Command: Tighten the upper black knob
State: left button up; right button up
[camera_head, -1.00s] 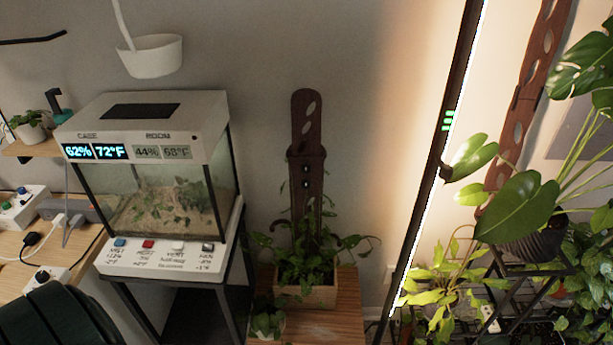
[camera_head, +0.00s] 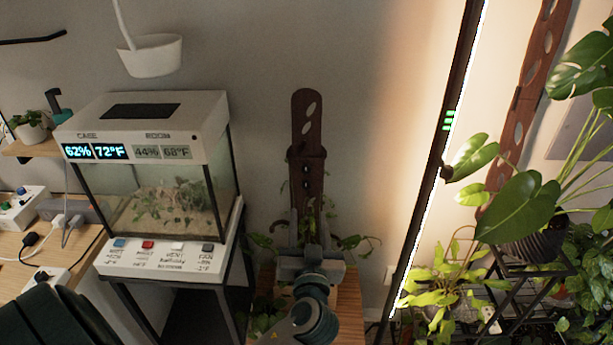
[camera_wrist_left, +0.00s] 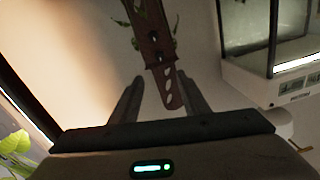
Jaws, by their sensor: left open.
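A brown slotted plant stake (camera_head: 306,115) stands upright by the wall at centre, with two small dark knobs one above the other. The upper black knob (camera_head: 305,168) is in clear view; the lower knob (camera_head: 305,184) is just under it. In the left wrist view the stake looks upside down, with the upper knob (camera_wrist_left: 158,58) nearer my fingers. My left gripper (camera_head: 311,215) is open and empty, in front of and below the knobs, fingers pointing up in the head view. In the wrist view the stake's top shows between the fingertips (camera_wrist_left: 160,82). My right gripper is not in view.
A glass terrarium case (camera_head: 170,195) stands left of the stake. A lit pole lamp (camera_head: 440,150) leans at right, with large-leaved plants (camera_head: 515,205) beyond. The stake's planter and lower leaves are mostly hidden behind my arm. The wall around the stake's top is clear.

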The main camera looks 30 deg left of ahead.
pick_arm(q)
jog(key=shift+w, duration=0.15)
jog(key=p, duration=0.6)
send_near(306, 171)
jog(key=x, duration=0.6)
jog(key=shift+w+a, duration=0.15)
jog(key=shift+w, duration=0.1)
jog(key=shift+w+a, duration=0.35)
jog(key=shift+w, duration=0.2)
jog(key=shift+f, duration=0.1)
jog(key=c, duration=1.1)
